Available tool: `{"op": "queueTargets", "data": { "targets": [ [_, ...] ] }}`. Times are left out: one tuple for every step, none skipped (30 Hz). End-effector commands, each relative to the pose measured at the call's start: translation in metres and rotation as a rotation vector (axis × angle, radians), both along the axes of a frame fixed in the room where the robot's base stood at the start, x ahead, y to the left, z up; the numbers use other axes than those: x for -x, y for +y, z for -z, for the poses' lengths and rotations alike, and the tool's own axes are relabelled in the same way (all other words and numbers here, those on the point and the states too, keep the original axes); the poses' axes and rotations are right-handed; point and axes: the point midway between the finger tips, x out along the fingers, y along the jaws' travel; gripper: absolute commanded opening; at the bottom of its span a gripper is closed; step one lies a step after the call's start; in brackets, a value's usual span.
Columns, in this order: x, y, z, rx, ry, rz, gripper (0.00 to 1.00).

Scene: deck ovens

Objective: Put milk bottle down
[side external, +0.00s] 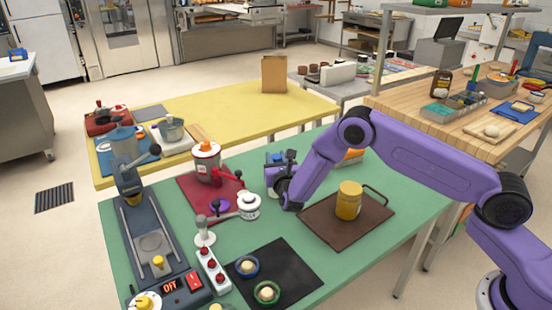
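My gripper (280,165), at the end of the purple arm, is low over the green table. A small white-and-blue container (271,181), perhaps the milk bottle, stands upright right at its fingers. The arm's wrist hides part of this container, and I cannot tell whether the fingers are closed on it or whether its base touches the table.
A yellow jar (349,203) stands on a brown tray (322,229) to the right. A black mat (282,267) holds small bowls in front.

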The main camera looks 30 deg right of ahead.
Motion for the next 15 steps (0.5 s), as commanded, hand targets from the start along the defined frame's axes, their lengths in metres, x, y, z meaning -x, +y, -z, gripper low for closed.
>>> {"op": "queueTargets", "data": {
  "targets": [
    [-0.0001, 0.0001, -0.0001, 0.0, 0.0, 0.0, 0.48],
    [-0.0001, 0.0001, -0.0002, 0.0, 0.0, 0.0, 0.58],
    [0.0, 0.0001, -0.0002, 0.0, 0.0, 0.0, 0.61],
    [-0.0001, 0.0001, -0.0002, 0.0, 0.0, 0.0, 0.61],
    [0.0, 0.0001, -0.0002, 0.0, 0.0, 0.0, 0.61],
    [0.0, 0.0001, -0.0002, 0.0, 0.0, 0.0, 0.61],
    [0.0, 0.0001, -0.0002, 0.0, 0.0, 0.0, 0.61],
    [0.0, 0.0001, -0.0002, 0.0, 0.0, 0.0, 0.61],
    [0.0, 0.0001, -0.0003, 0.0, 0.0, 0.0, 0.61],
    [0.0, 0.0, -0.0004, 0.0, 0.0, 0.0, 0.61],
    [0.0, 0.0, -0.0007, 0.0, 0.0, 0.0, 0.61],
    [0.0, 0.0001, -0.0018, -0.001, 0.0, 0.0, 0.61],
    [-0.0001, 0.0, -0.0031, -0.001, -0.001, 0.0, 0.61],
    [0.0014, 0.0011, -0.0032, 0.0, 0.0, -0.001, 0.61],
    [0.0046, 0.003, -0.0028, 0.0, 0.001, -0.002, 0.61]
  ]
}}
